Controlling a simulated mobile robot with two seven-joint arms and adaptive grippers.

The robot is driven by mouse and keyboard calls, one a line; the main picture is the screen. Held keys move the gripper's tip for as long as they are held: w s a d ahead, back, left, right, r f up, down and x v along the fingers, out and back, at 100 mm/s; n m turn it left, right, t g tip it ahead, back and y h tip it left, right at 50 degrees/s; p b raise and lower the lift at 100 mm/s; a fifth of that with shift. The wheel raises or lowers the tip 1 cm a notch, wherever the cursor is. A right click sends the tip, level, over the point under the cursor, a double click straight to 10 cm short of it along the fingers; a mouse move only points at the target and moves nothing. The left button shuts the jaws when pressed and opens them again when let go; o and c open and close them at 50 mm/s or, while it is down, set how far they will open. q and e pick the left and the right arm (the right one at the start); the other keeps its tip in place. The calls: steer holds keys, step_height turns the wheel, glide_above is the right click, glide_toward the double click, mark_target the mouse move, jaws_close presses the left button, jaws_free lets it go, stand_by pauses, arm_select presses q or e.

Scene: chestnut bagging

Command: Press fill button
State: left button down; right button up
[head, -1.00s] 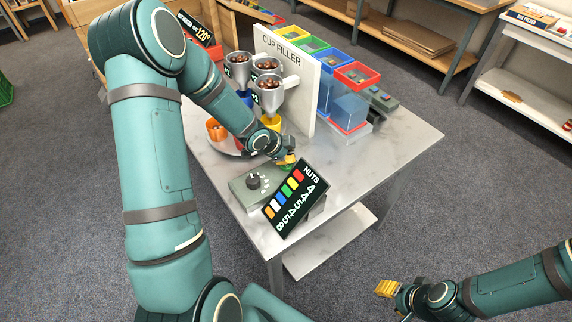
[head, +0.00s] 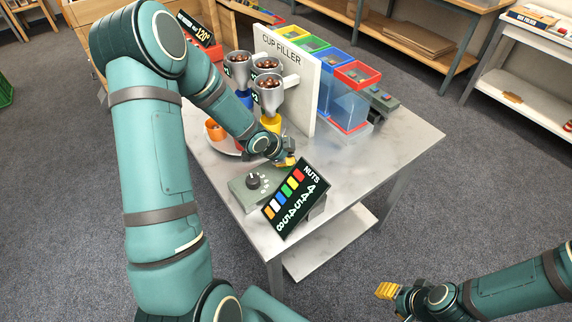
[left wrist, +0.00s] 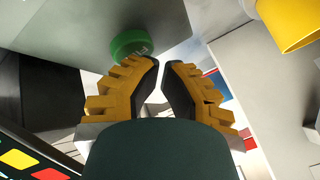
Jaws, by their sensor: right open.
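The button is hidden there. My right gripper (head: 387,290) is open and empty, off the table at the lower right.
A tilted NUTS display (head: 295,198) stands just in front of the left gripper. Behind it are metal funnels (head: 268,92) with nuts, a yellow cup (head: 271,123), an orange cup (head: 215,130) and the white CUP FILLER panel (head: 301,90). The table's right side (head: 385,155) is clear.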

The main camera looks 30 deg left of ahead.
arm_select(q)
steer(key=shift+f, duration=0.2)
steer(key=shift+r, duration=0.1)
stand_by(0.4)
steer(key=shift+r+p, duration=0.6)
steer(key=shift+r, duration=0.15)
step_height(320, 180, up, 5)
steer(key=p, duration=0.4)
steer(key=shift+p, duration=0.3)
stand_by(0.4)
